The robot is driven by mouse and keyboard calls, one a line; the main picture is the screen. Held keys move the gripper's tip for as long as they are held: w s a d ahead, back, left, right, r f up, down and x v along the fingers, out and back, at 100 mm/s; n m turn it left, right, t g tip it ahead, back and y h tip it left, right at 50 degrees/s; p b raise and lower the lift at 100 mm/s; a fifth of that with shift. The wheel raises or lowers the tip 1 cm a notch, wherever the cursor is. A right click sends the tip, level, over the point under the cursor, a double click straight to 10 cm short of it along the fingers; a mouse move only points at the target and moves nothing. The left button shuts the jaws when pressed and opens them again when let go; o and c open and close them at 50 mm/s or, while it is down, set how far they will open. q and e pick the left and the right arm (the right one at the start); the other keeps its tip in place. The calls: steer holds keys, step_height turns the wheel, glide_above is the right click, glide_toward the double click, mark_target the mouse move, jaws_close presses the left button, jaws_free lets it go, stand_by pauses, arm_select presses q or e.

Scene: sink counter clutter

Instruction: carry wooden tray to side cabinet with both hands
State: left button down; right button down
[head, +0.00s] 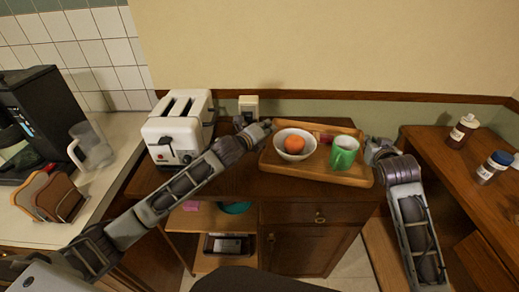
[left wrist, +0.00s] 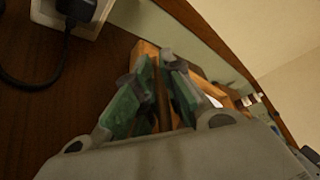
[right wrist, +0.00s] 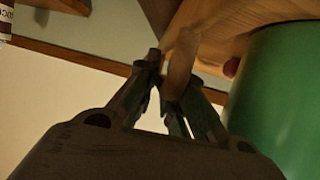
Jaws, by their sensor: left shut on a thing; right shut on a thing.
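The wooden tray (head: 313,172) is over the wooden cabinet top below the wall, in the middle of the head view. It carries a white bowl (head: 284,151) with an orange fruit (head: 294,145) in it, a green mug (head: 344,152), and a small red thing (head: 326,138) behind them. My left gripper (head: 264,128) is shut on the tray's left side; the tray wall shows between its fingers in the left wrist view (left wrist: 163,95). My right gripper (head: 374,152) is shut on the tray's right side, beside the green mug. I cannot tell whether the tray touches the cabinet top.
A white toaster (head: 180,125) stands left of the tray, near a wall outlet (head: 248,107). A coffee machine (head: 40,115) and glass jug (head: 92,146) are further left.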

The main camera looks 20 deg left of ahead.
steer(key=shift+a, duration=0.1)
arm_select(q)
steer(key=c, duration=1.9)
jaws_free()
steer(key=shift+f, duration=0.1)
arm_select(e)
steer(key=c, duration=1.9)
jaws_free()
steer(key=shift+f, duration=0.1)
arm_select(q)
steer(key=o, duration=0.4)
steer(key=shift+s, duration=0.1)
arm_select(e)
steer(key=o, duration=0.4)
steer(key=shift+s, duration=0.1)
arm_select(q)
steer(key=shift+r, duration=0.2)
step_height(320, 180, up, 8)
steer(key=shift+r, duration=0.95)
arm_select(e)
steer(key=shift+v, duration=6)
